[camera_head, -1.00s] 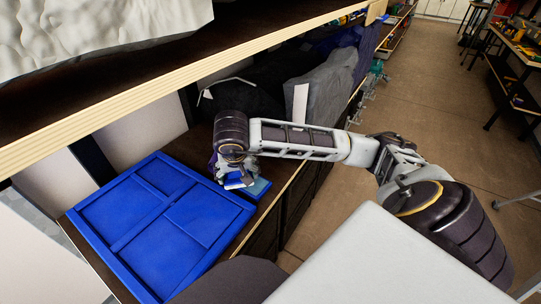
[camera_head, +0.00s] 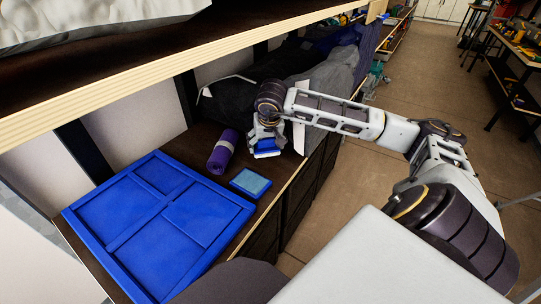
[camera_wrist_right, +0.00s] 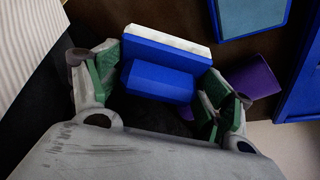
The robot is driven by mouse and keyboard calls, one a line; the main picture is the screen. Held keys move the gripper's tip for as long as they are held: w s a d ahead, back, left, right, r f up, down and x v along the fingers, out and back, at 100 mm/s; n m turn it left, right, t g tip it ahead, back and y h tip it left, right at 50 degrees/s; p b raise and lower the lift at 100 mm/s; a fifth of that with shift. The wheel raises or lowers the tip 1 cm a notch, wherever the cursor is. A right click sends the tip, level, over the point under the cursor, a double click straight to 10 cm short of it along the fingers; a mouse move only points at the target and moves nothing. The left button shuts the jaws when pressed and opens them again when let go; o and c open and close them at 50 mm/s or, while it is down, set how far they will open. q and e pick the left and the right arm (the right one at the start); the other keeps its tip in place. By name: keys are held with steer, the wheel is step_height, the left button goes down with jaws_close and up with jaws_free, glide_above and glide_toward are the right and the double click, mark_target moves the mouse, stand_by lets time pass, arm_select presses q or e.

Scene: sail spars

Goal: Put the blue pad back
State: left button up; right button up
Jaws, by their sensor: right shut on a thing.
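My right gripper (camera_head: 265,143) is shut on the blue pad (camera_head: 266,150), a blue block with a white face, over the dark shelf near grey cloth. In the right wrist view, the blue pad (camera_wrist_right: 158,80) sits between the green-lined fingers, its white side facing away from the palm. Whether it touches the shelf is unclear. The blue divided tray (camera_head: 108,246) lies at the left on the shelf, with several recessed compartments; I see nothing in them. My left gripper is not in view.
A flat blue square with a teal top (camera_head: 250,182) lies beside the tray, near the shelf's front edge. A purple roll (camera_head: 222,152) lies behind it. Grey cloth (camera_head: 325,75) fills the shelf beyond. An upper shelf edge (camera_head: 130,98) overhangs the tray.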

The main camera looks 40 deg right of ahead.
mark_target(270, 146)
steer(key=d, duration=0.2)
steer(key=shift+w+d+f, duration=0.25)
steer(key=shift+w+d, duration=0.05)
steer(key=shift+w, duration=0.05)
steer(key=shift+a+f+b, duration=0.15)
steer(key=shift+f+b, duration=0.3)
steer(key=shift+f, duration=0.85)
steer(key=shift+f+b, duration=0.75)
steer(key=shift+f, duration=1)
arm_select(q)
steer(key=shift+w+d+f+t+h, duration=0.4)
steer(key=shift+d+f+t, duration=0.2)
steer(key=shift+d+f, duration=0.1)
arm_select(e)
steer(key=shift+d+f, duration=0.2)
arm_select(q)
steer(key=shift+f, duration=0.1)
arm_select(e)
steer(key=shift+f, duration=0.1)
steer(key=o, duration=0.7)
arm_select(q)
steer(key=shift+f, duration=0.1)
